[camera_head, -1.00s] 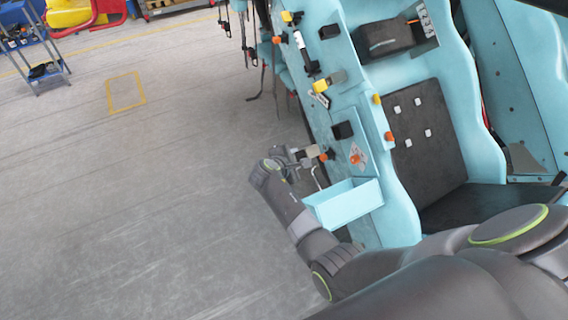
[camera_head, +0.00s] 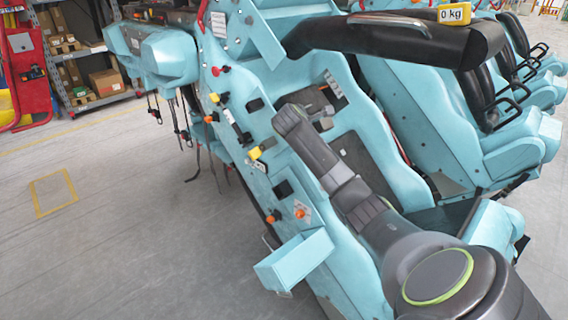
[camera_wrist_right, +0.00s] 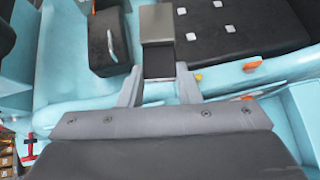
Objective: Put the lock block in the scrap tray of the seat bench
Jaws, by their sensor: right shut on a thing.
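My right gripper (camera_wrist_right: 160,72) is shut on a grey metal block with a dark lower part, which I take as the lock block (camera_wrist_right: 157,24). Its two fingers stand on either side of the block's dark part. In the head view my right arm reaches across the seat, and the gripper (camera_head: 318,114) is small and partly hidden at its end. The block is held over the seat, up and to the right of the scrap tray (camera_head: 293,262). The tray is a light blue open box on the seat bench's lower side, apart from the gripper. My left gripper is not in view.
The side panel carries a yellow block (camera_head: 256,152), a black block (camera_head: 284,189), orange knobs (camera_head: 300,213) and a red knob (camera_head: 225,69). A black padded bar (camera_head: 380,38) crosses above the seat. Open floor (camera_head: 120,240) lies left of the tray.

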